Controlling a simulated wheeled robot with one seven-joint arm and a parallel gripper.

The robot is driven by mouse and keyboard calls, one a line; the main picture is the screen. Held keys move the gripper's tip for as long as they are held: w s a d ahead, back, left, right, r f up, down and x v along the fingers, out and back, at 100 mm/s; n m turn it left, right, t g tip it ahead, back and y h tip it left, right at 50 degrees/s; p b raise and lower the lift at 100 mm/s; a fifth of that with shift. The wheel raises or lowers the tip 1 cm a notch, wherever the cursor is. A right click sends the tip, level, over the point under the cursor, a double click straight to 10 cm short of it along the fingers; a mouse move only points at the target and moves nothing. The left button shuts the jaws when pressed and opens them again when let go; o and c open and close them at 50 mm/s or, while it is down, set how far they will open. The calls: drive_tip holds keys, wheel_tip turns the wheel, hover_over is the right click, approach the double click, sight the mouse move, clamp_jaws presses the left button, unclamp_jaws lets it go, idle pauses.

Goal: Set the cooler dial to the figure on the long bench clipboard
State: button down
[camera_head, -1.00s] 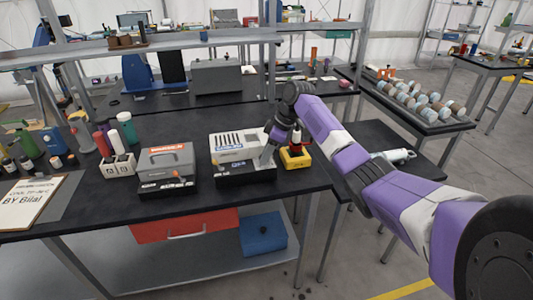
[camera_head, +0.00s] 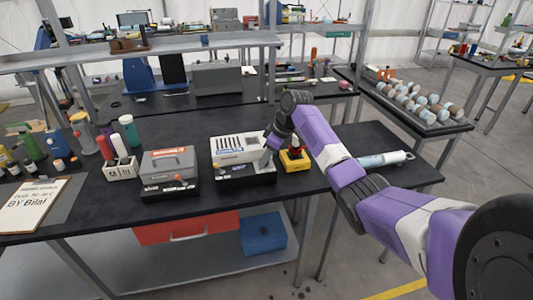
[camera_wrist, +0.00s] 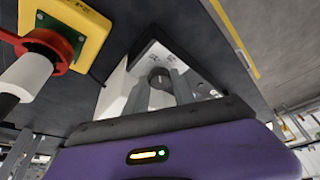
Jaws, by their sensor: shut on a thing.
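The cooler (camera_head: 238,148) is a white box with a slotted top on a black base, on the dark bench. My gripper (camera_head: 266,163) reaches down to the right end of its front. Small marks show around the dial, too small to read. A clipboard (camera_head: 32,207) lies at the bench's left end. Its handwriting ends in "BY Bilal"; the figure is too blurred to read.
A yellow box with a red switch (camera_head: 294,160) stands just right of the cooler, close to my gripper. A grey-lidded device (camera_head: 169,166) stands to its left, then a rack of tubes (camera_head: 120,167). A pale cylinder (camera_head: 383,160) lies on the right-hand table.

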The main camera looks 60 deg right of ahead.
drive_tip(key=m+p, duration=0.1)
drive_tip(key=m, duration=0.1)
drive_tip(key=m+h+p, duration=0.1)
drive_tip(key=p, duration=0.1)
drive_tip(key=m+h+p, duration=0.1)
drive_tip(key=m, duration=0.1)
drive_tip(key=shift+w+a+r+m, duration=0.1)
drive_tip(key=shift+a+r+m, duration=0.05)
drive_tip(key=shift+a+m, duration=0.2)
drive_tip(key=m, duration=0.2)
drive_tip(key=m+g+h+p, duration=0.1)
drive_tip(key=m, duration=0.1)
drive_tip(key=shift+w+a+h, duration=0.1)
drive_tip(key=shift+w+h, duration=0.05)
drive_tip(key=shift+h, duration=0.15)
drive_tip(key=m+g, duration=0.1)
drive_tip(key=m, duration=0.2)
drive_tip(key=m+g+h, duration=0.1)
drive_tip(key=m, duration=0.2)
drive_tip(key=shift+w+a+m+g, duration=0.1)
drive_tip(key=shift+w+m+g, duration=0.1)
drive_tip(key=shift+m+g, duration=0.15)
drive_tip(key=m+g+b, duration=0.1)
drive_tip(key=m, duration=0.1)
drive_tip(key=m+b, duration=0.1)
drive_tip(key=m, duration=0.1)
drive_tip(key=shift+w+m+g+b, duration=0.15)
drive_tip(key=shift+m+g+b, duration=0.15)
drive_tip(key=shift+m+g, duration=0.1)
